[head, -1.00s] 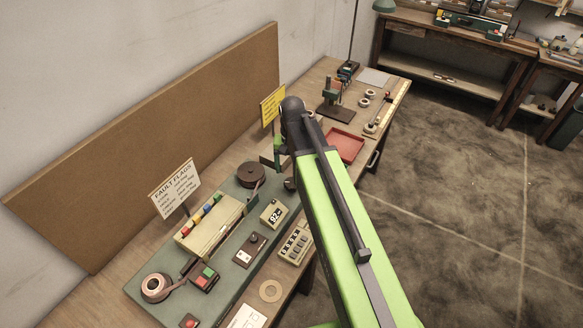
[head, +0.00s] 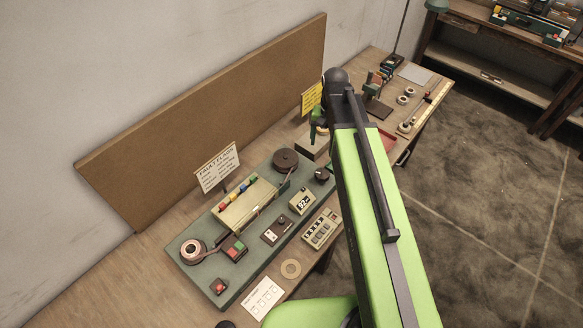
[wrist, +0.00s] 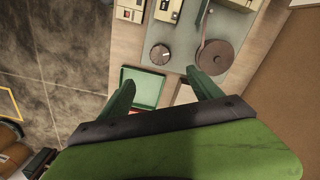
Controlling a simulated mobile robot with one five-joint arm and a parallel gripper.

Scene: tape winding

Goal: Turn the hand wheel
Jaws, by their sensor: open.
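A dark round knob (head: 323,175), probably the hand wheel, sits at the far right end of the green-grey panel (head: 205,272). In the wrist view the knob (wrist: 160,54) has a light mark and lies just beyond the gap between my fingertips. My gripper (wrist: 160,79) is open and empty, apart from the knob. In the head view my gripper (head: 317,128) hangs above the bench beyond the panel's end, partly hidden by my arm. The brown tape reel (head: 286,159) stands beside the knob; it also shows in the wrist view (wrist: 215,57).
A fault flags sign (head: 217,167), a counter (head: 302,201) and a red-green switch (head: 236,248) are on or near the panel. A yellow sign (head: 312,98) stands behind my gripper. A green-rimmed tray (wrist: 125,72) lies near my left finger. Floor is open at right.

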